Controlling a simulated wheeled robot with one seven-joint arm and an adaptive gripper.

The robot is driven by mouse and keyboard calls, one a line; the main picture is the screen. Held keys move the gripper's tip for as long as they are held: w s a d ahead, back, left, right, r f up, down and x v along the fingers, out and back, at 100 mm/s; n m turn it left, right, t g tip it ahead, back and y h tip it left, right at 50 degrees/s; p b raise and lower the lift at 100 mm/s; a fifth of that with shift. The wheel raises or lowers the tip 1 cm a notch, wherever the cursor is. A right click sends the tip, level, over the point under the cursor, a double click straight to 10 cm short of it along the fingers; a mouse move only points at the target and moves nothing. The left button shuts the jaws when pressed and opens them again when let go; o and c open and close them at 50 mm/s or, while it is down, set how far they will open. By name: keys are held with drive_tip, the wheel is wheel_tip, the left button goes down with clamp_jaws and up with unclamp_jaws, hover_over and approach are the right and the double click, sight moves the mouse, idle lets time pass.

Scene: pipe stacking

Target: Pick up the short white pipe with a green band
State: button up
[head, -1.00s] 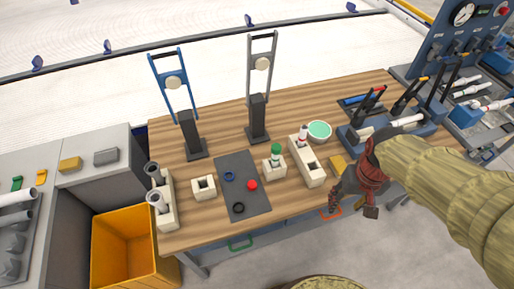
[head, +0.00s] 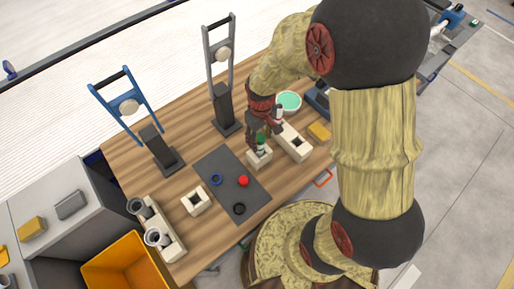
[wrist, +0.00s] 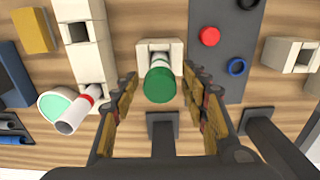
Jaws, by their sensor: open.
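The short white pipe with a green band (wrist: 159,84) stands in a small cream holder block (wrist: 171,46), its green end towards the wrist camera. In the head view the green-banded pipe (head: 261,140) stands in its holder (head: 259,160), partly hidden by my gripper. My gripper (wrist: 160,92) is open, with one finger on each side of the pipe in the wrist view. In the head view my gripper (head: 262,128) is right above the pipe. I cannot tell whether a finger touches it.
Close beside is a longer cream block (head: 293,142) holding a white pipe with a red band (wrist: 75,112). A dark mat (head: 228,183) with a red cap (head: 243,181) and rings lies on the other side. Two tall frames, blue (head: 125,105) and grey (head: 220,75), stand behind.

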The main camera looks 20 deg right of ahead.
sight(260, 146)
drive_tip(key=shift+f, duration=0.55)
wheel_tip(260, 146, down, 5)
drive_tip(key=shift+w+f+b, duration=0.1)
drive_tip(key=shift+b, duration=0.45)
drive_tip(key=shift+c, duration=1.1)
drive_tip(key=c, duration=0.7)
drive_tip(key=shift+c, duration=0.9)
